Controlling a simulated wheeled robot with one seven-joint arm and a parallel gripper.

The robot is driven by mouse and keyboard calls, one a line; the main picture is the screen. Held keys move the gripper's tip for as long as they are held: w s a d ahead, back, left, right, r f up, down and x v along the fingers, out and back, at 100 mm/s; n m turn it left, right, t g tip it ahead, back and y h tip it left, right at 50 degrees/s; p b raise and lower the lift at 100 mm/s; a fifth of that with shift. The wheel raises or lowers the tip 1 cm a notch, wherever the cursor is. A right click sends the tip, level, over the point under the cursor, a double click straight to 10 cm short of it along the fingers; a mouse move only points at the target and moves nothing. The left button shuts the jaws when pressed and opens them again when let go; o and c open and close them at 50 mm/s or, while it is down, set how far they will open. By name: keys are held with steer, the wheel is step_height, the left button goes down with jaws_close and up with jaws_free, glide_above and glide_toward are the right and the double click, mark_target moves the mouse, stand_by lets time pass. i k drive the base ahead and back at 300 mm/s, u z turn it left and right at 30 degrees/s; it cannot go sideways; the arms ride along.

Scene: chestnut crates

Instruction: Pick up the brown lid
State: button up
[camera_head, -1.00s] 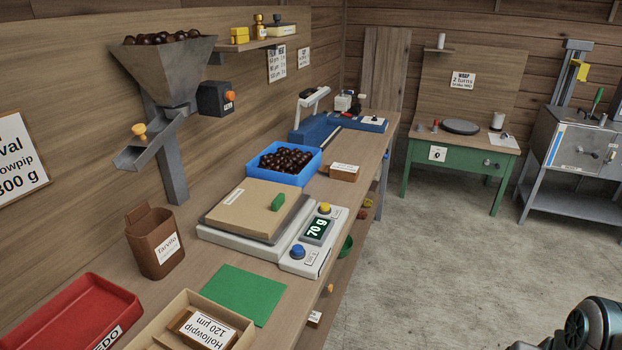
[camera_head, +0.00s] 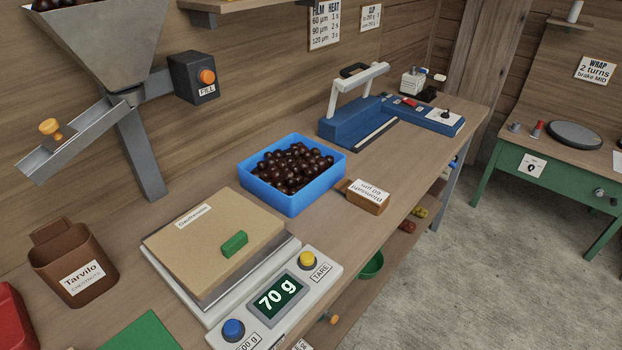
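The brown lid (camera_head: 190,247) is a flat tan-brown board with a green handle block (camera_head: 235,244) on top and a small paper label near its far left edge. It lies on the plate of the white scale (camera_head: 262,320), whose display reads 70 g. Whether anything lies under the lid is hidden. My gripper does not show in the current view.
A blue bin (camera_head: 292,204) of chestnuts stands just beyond the scale. A brown labelled block (camera_head: 363,196) lies to its right. The metal hopper chute (camera_head: 85,140) overhangs at the left, above the brown Tarvilo pouch (camera_head: 75,262). A blue sealer (camera_head: 350,122) stands farther back.

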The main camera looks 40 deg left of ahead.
mark_target(203, 247)
steer(key=i, duration=0.7)
steer(key=u, duration=3.25)
steer(key=i, duration=0.5)
steer(key=z, duration=0.1)
